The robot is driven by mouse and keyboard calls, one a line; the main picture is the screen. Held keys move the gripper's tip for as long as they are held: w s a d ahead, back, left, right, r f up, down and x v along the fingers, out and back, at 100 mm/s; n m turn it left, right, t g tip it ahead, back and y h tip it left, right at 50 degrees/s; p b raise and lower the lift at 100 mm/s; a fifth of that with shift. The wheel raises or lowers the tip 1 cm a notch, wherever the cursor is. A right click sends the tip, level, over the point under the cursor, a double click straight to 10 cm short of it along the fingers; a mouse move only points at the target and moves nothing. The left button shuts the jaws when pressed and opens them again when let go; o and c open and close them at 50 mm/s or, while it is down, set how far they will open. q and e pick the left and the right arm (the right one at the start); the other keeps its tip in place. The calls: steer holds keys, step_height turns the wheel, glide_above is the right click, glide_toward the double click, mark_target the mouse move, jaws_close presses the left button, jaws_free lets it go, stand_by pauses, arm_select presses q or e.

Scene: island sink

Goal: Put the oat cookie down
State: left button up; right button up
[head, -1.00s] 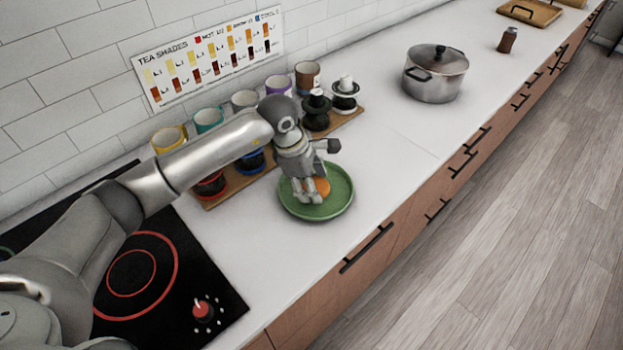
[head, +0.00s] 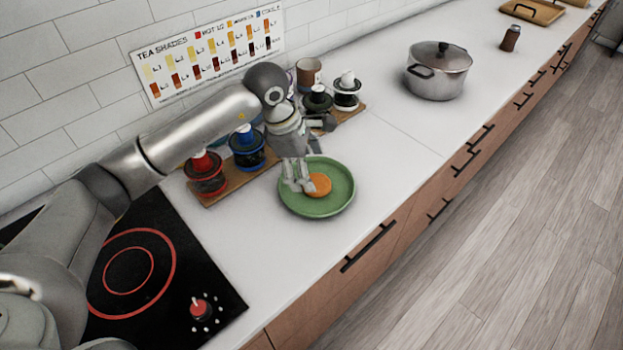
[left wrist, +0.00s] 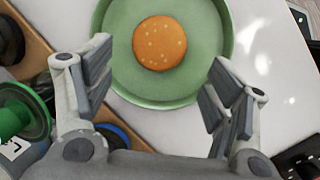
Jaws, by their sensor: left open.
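The oat cookie (head: 319,185) is a round orange-brown disc lying flat on the green plate (head: 335,205). In the left wrist view the cookie (left wrist: 160,43), with pale specks on top, rests on the plate (left wrist: 112,62). My left gripper (head: 298,188) is over the plate's left part, just left of the cookie. In the left wrist view its fingers (left wrist: 157,90) are spread wide and empty, with the cookie beyond them, apart from both. My right gripper is in neither view.
A wooden board (head: 222,188) with several lidded jars and mugs runs along the wall, partly behind my left arm. A black cooktop (head: 195,265) lies at the left. A steel pot (head: 437,80) stands farther right. The counter right of the plate is clear.

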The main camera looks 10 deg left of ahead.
arm_select(q)
steer(key=b+v, duration=0.1)
steer(key=v, duration=0.6)
stand_by(0.3)
